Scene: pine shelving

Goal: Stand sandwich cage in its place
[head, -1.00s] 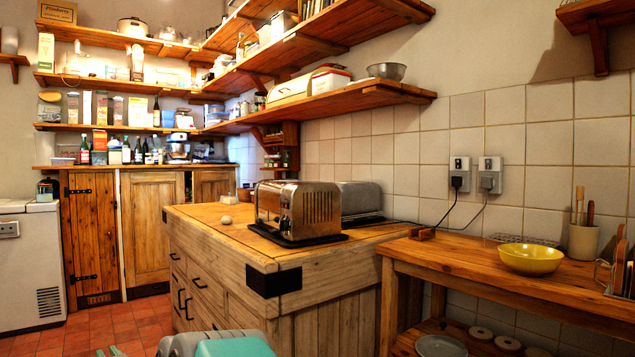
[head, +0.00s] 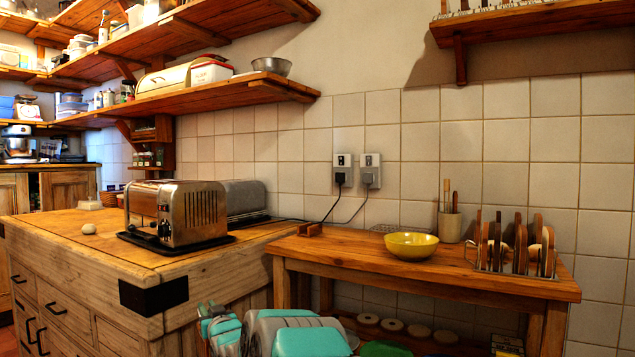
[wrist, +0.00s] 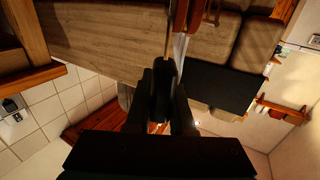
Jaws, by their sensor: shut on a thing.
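My gripper (wrist: 161,105) shows in the wrist view as dark fingers, closed on a thin, narrow thing (wrist: 180,48) seen nearly edge-on. Reddish-brown parts (wrist: 196,14) show near its far end. I take it to be the sandwich cage, but its full shape is hidden by the angle and the fingers. In the head view the gripper and held thing are out of sight. A silver toaster (head: 178,212) stands on a dark tray on the butcher-block counter. A wire rack (head: 514,272) with several upright wooden pieces stands at the right of the wooden side table.
A yellow bowl (head: 410,246) and a utensil pot (head: 449,226) stand on the side table (head: 345,252). Its front middle strip is clear. Two wall sockets (head: 371,172) with cords are behind. A wall shelf (head: 540,24) hangs at upper right. The counter (head: 62,224) is at left.

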